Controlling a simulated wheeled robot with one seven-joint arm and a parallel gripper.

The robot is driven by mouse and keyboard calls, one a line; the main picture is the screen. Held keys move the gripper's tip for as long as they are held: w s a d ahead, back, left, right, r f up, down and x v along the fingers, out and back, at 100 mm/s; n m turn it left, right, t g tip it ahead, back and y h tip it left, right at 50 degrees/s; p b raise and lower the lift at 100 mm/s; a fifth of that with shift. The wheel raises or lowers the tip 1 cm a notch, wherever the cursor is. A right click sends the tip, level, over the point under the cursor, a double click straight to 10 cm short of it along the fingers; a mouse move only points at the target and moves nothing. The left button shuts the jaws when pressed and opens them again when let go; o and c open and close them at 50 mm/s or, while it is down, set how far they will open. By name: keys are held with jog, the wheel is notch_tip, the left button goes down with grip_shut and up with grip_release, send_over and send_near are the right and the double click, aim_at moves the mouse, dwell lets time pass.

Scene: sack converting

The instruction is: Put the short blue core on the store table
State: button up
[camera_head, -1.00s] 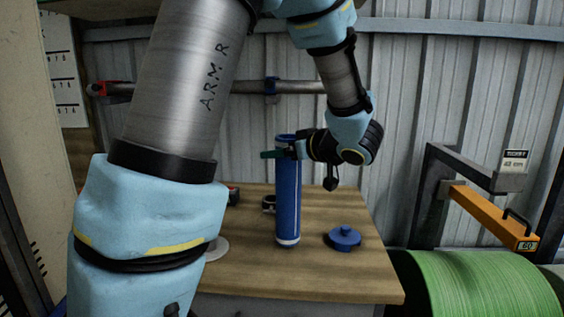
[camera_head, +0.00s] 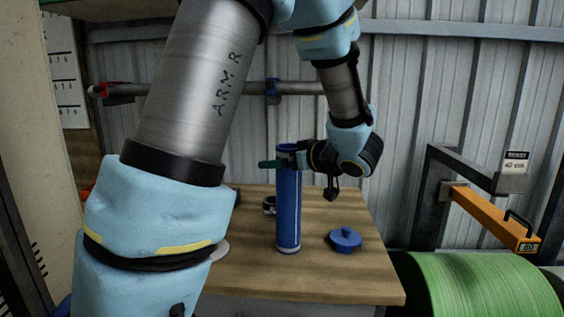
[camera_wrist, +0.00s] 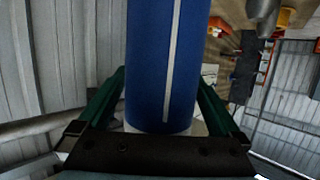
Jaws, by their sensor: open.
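The blue core (camera_head: 289,212) is a tall tube with a white stripe and a pale band near its base. It stands upright on the wooden table (camera_head: 334,282), and its base appears to meet the tabletop. My gripper (camera_head: 284,163) is open near the core's top, reaching in from the right. In the wrist view the core (camera_wrist: 158,65) fills the space between the two green fingers of my gripper (camera_wrist: 161,105), one on each side. Whether the fingers touch it is hard to tell.
A blue flanged piece (camera_head: 345,239) lies right of the core. A small dark ring-like item (camera_head: 269,205) sits behind it to the left. A green roll (camera_head: 470,285) and an orange arm (camera_head: 492,217) are at right. The table's front right is clear.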

jog(key=v, duration=1.2)
jog(key=shift+r+b, duration=0.2)
jog(key=shift+b, duration=0.15)
jog(key=shift+s+d, duration=0.1)
